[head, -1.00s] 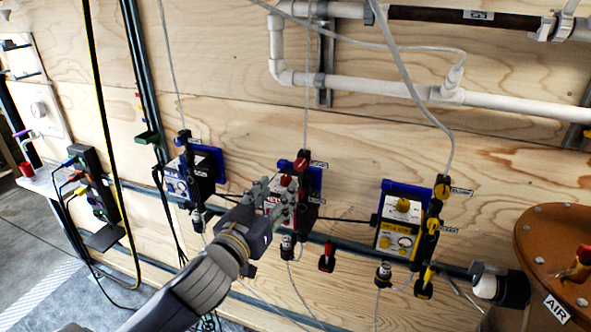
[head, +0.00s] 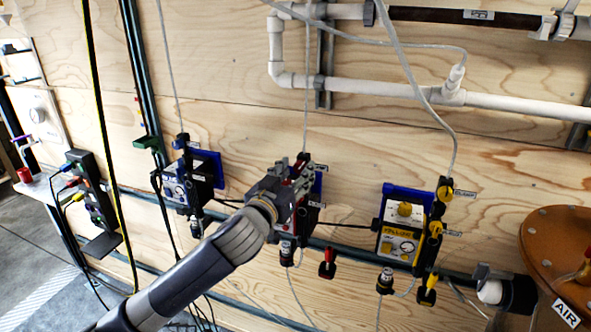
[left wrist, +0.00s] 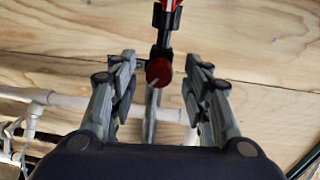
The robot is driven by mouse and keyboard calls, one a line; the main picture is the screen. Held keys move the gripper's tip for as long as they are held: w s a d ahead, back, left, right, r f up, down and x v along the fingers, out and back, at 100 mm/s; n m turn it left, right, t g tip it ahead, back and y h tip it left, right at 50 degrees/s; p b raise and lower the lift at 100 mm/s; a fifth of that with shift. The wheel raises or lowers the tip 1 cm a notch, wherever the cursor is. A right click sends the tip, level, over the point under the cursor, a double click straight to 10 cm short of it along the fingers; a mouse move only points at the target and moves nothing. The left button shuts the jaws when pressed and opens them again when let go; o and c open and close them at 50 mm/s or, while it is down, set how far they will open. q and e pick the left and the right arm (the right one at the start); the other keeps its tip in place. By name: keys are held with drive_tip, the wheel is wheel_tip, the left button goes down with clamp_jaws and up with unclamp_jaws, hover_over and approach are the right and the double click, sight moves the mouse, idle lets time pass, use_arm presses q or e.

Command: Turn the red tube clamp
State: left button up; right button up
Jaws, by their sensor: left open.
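The red tube clamp shows in the left wrist view as a round red knob (left wrist: 158,71) with a pale line across it, on a black upright bar. My left gripper (left wrist: 161,64) is open there, with one finger on each side of the knob and visible space between. In the head view my left gripper (head: 300,174) is at the middle box with the blue backing, and its fingers hide most of the red parts. Another red part (left wrist: 170,5) shows at the top edge of the left wrist view. My right gripper is not in view.
A yellow-marked box (head: 401,236) with yellow clamps hangs to the right, and a blue box (head: 186,187) to the left. White pipes (head: 390,88) run above. Thin tubes hang down the plywood wall. A brown round lid (head: 565,255) stands at far right.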

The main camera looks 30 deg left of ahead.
use_arm(q)
drive_tip(key=shift+w, duration=0.15)
drive_tip(key=shift+c, duration=0.3)
drive_tip(key=c, duration=0.9)
clamp_jaws()
drive_tip(key=m+p, duration=0.1)
drive_tip(key=m, duration=0.1)
drive_tip(key=m+p, duration=0.2)
drive_tip(key=m, duration=0.1)
drive_tip(key=shift+r+m, duration=0.2)
drive_tip(key=shift+m, duration=0.1)
drive_tip(key=m+p, duration=0.2)
drive_tip(key=m, duration=0.2)
drive_tip(key=shift+f+m, duration=0.1)
drive_tip(key=shift+m, duration=0.3)
drive_tip(key=shift+p, duration=0.35)
